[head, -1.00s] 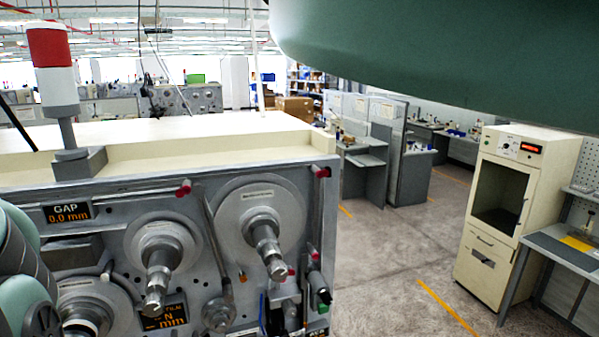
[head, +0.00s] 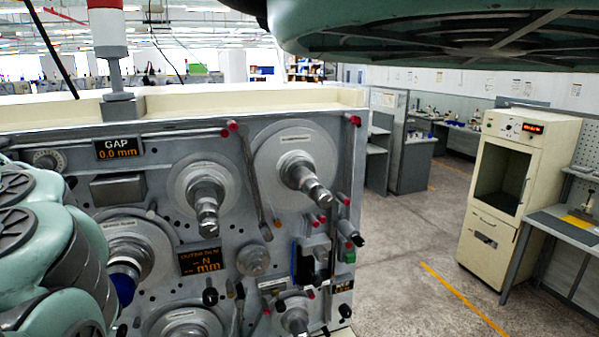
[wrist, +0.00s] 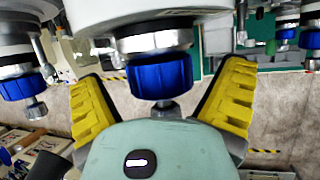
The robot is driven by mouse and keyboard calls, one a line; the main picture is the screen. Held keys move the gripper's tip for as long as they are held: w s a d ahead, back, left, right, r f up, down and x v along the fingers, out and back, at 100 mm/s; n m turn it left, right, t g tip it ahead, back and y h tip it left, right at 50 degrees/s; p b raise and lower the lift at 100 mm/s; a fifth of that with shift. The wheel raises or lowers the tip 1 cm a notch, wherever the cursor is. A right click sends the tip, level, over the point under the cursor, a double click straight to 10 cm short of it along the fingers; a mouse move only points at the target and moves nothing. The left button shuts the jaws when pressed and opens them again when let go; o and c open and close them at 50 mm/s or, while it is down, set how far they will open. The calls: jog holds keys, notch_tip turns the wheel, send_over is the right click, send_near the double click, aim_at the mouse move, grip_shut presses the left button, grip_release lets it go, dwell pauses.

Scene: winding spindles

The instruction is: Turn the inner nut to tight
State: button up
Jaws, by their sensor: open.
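My gripper (wrist: 162,88) shows in the wrist view with its two yellow fingers wide apart. A ribbed blue nut (wrist: 158,76) on a metal spindle is between the fingers, with a visible gap on each side. A metal shaft end sticks out of the nut toward my gripper. In the head view a blue nut (head: 123,284) shows on the left spindle, partly behind my arm. My gripper is not seen in the head view. I cannot tell which nut is the inner one.
Other blue nuts on spindles stand left (wrist: 18,88) and right (wrist: 286,32) of my gripper in the wrist view. The machine panel (head: 130,190) carries several protruding spindles, rods and red-tipped knobs. The floor (head: 400,280) right of the machine is clear before a beige cabinet (head: 520,190).

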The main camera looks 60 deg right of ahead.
jog(key=shift+w+d+f, duration=0.15)
jog(key=shift+w+f, duration=0.2)
jog(key=shift+f, duration=0.2)
jog(key=shift+c, duration=0.3)
jog(key=c, duration=1.1)
jog(key=shift+f+b, duration=0.15)
jog(key=shift+b, duration=0.15)
jog(key=shift+f+b, duration=0.1)
jog(key=shift+b, duration=0.25)
